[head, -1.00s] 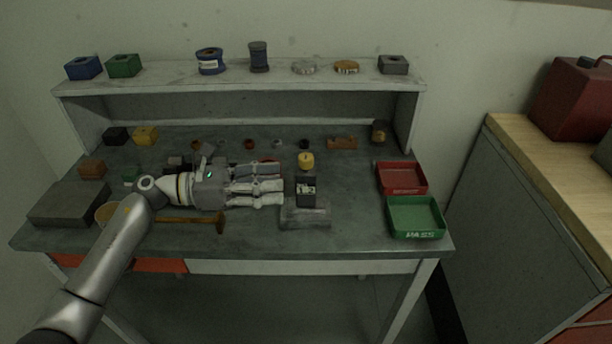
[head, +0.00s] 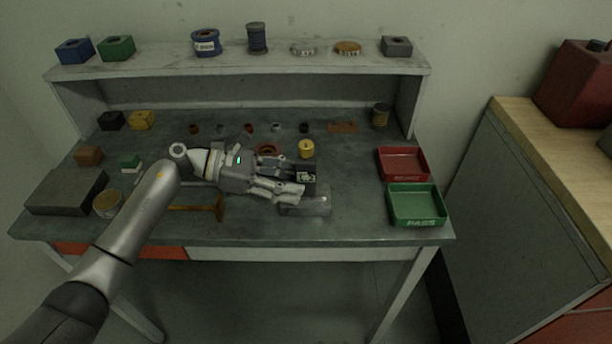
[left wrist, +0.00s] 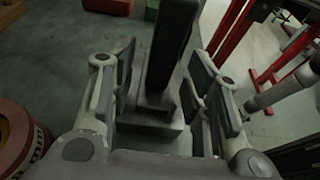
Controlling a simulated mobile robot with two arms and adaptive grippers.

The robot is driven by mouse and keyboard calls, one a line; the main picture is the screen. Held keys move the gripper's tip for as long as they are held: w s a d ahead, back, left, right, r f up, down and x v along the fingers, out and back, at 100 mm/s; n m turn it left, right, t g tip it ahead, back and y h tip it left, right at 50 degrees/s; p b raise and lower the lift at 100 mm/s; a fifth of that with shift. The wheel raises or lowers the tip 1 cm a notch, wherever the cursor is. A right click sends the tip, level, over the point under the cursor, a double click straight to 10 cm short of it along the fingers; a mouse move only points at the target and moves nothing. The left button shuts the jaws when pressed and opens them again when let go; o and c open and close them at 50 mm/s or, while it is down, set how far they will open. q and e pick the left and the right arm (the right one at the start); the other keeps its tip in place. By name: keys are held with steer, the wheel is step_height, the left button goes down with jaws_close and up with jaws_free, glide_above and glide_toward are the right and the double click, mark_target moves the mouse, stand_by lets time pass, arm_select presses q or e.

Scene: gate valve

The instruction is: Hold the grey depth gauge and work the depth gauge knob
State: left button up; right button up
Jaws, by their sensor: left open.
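The depth gauge (head: 306,187) stands on the bench as a dark upright body with a small pale dial face, above a grey block base (head: 318,206). A yellow knob-like piece (head: 306,150) shows at its far upper end; I cannot tell whether it is joined to the gauge. My left gripper (head: 300,181) reaches in from the left, its fingers at the gauge body and partly covering it. In the left wrist view the dark upright body (left wrist: 172,45) stands between the open fingers (left wrist: 160,85), with its base below. My right gripper is not in view.
A red tray (head: 402,163) and a green tray (head: 416,205) lie to the right. A hammer-like tool (head: 205,207) lies below my left arm. A grey block (head: 66,191) is at far left. Small parts line the back under a shelf (head: 240,62).

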arm_select(q)
steer(key=shift+b+x, duration=0.45)
steer(key=shift+x, duration=0.8)
steer(key=shift+f, duration=0.1)
